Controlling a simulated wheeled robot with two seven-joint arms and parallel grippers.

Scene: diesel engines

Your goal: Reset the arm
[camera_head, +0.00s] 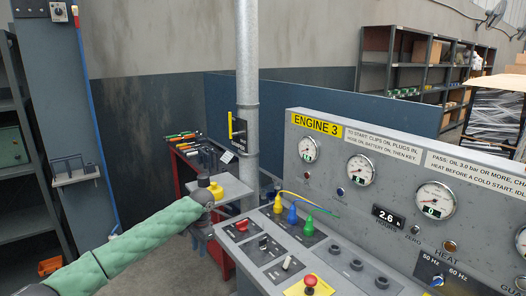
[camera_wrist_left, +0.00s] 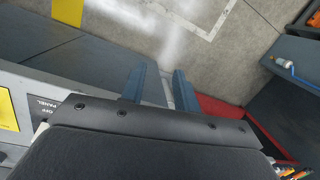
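My left arm in its green sleeve (camera_head: 140,243) reaches in from the left in the head view. My left gripper (camera_head: 203,243) hangs beside the left end of the engine console, partly hidden by its own wrist. My right arm and gripper are in neither view.
The Engine 3 console (camera_head: 345,235) fills the right, with gauges, switches, a red button (camera_head: 310,283) and yellow, blue and green plugs (camera_head: 293,215). A grey pole (camera_head: 247,80) and red tool cart (camera_head: 180,165) stand behind. A shelf (camera_head: 20,160) is at left.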

